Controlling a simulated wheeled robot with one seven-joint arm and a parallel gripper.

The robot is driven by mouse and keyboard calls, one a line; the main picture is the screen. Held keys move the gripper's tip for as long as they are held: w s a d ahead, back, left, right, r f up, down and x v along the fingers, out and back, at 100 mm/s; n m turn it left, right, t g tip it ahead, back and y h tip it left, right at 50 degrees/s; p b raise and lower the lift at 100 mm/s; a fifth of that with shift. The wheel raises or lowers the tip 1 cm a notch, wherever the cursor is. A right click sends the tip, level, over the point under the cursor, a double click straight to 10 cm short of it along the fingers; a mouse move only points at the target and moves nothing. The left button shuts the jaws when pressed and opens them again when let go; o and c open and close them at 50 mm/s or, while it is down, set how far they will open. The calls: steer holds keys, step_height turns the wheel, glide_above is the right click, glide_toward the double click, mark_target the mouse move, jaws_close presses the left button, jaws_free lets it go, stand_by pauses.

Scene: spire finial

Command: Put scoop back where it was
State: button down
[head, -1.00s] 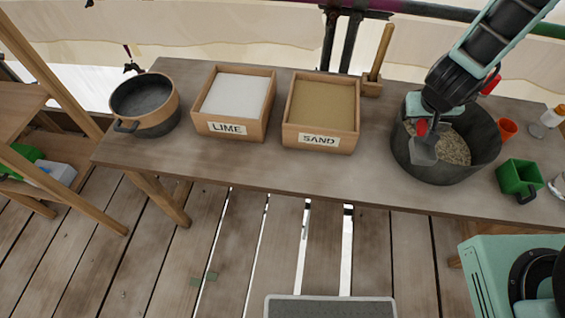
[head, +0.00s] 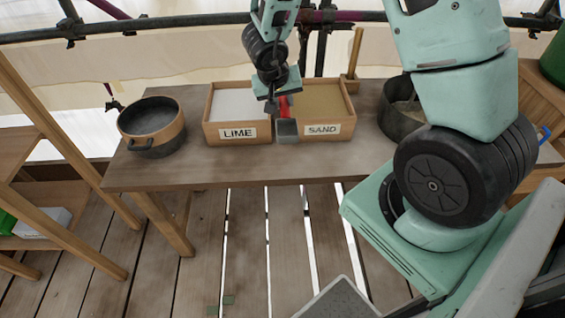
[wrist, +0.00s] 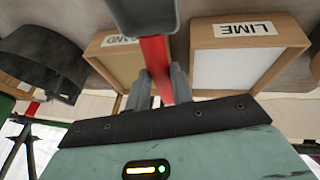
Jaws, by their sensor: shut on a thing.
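The scoop has a grey metal head (head: 287,130) and a red handle (head: 284,106). My gripper (head: 273,103) is shut on the red handle, which also shows between the two fingers in the wrist view (wrist: 155,65). The scoop hangs head down at the gap between the lime box (head: 237,133) and the sand box (head: 323,130). I cannot tell whether it touches the table or the boxes. The fingertips are partly hidden in the head view.
A black pot with a wooden-coloured band (head: 152,128) stands at the table's left. A dark tub (head: 398,122) stands right of the sand box, partly behind my arm. A wooden-handled tool (head: 354,55) stands behind the sand box. The table's front strip (head: 220,170) is clear.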

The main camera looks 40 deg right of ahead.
step_height(320, 180, down, 18)
steer(key=b, duration=0.9)
steer(key=shift+d+r, duration=0.1)
steer(key=shift+f, duration=0.2)
steer(key=c, duration=1.2)
jaws_free()
